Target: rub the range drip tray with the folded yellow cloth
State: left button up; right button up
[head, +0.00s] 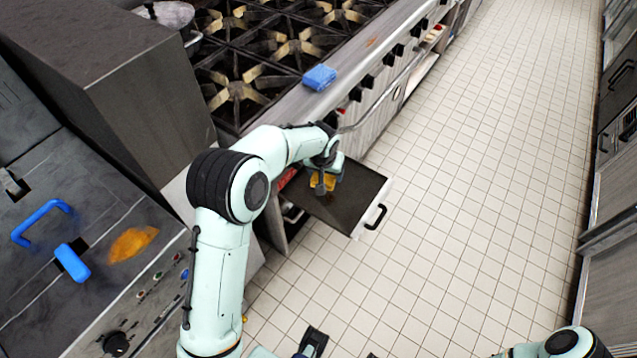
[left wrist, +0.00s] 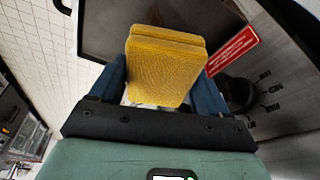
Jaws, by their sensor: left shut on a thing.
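The range drip tray (head: 345,208) is a dark flat pan with a black handle, pulled out from under the range on the left side of the aisle. It also shows behind the cloth in the left wrist view (left wrist: 105,35). My left gripper (head: 325,180) is over the tray, shut on the folded yellow cloth (left wrist: 165,65). The cloth also shows at the gripper in the head view (head: 316,182). Whether it touches the tray cannot be told. A brownish patch shows on the tray close to the cloth.
A blue folded cloth or sponge (head: 319,77) lies on the range's front ledge, beside the burners (head: 240,90). The tiled floor (head: 470,150) to the right is clear.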

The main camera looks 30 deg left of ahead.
pick_arm(q)
jog(key=w+a+f+b, duration=0.1)
jog(key=w+a+f, duration=0.1)
jog(key=shift+f+b, duration=0.35)
jog(key=shift+w+a, duration=0.1)
jog(key=shift+a, duration=0.1)
jog(key=shift+f+b, duration=1.9)
jog(key=shift+f, duration=0.6)
pick_arm(e)
jog(key=shift+t, duration=0.3)
jog(key=f, duration=0.3)
jog(key=w+f, duration=0.1)
jog(key=f, duration=0.1)
jog(key=shift+w+f, duration=0.15)
jog(key=shift+f, duration=0.25)
